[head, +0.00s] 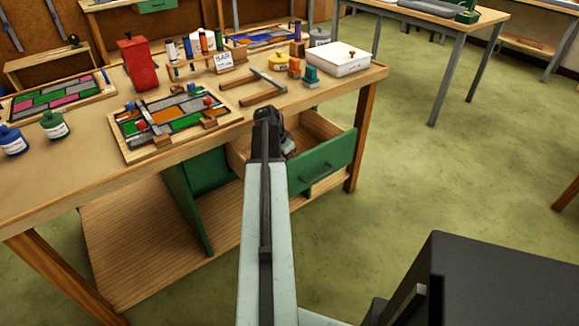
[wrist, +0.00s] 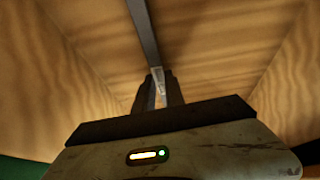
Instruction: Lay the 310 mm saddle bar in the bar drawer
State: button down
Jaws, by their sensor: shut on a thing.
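The bar drawer (head: 328,162) is pulled out under the bench, with a green front and a bare wooden inside. In the wrist view, the drawer's wooden floor (wrist: 215,50) and side walls surround my gripper (wrist: 160,92). My gripper is shut on a grey saddle bar (wrist: 143,28), which runs away from the jaws toward the top of the picture. The bar is inside or just above the drawer; I cannot tell whether it touches the floor. In the head view my arm hides the bar and the jaws.
The green floor (head: 450,170) to the right is clear.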

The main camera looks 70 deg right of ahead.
jog(key=c, duration=1.8)
grip_release()
jog(key=shift+f, duration=0.2)
jog(key=o, duration=0.4)
jog(key=shift+r, duration=0.1)
jog(key=p+v, duration=1.1)
jog(key=v, duration=0.1)
jog(key=shift+a, duration=0.1)
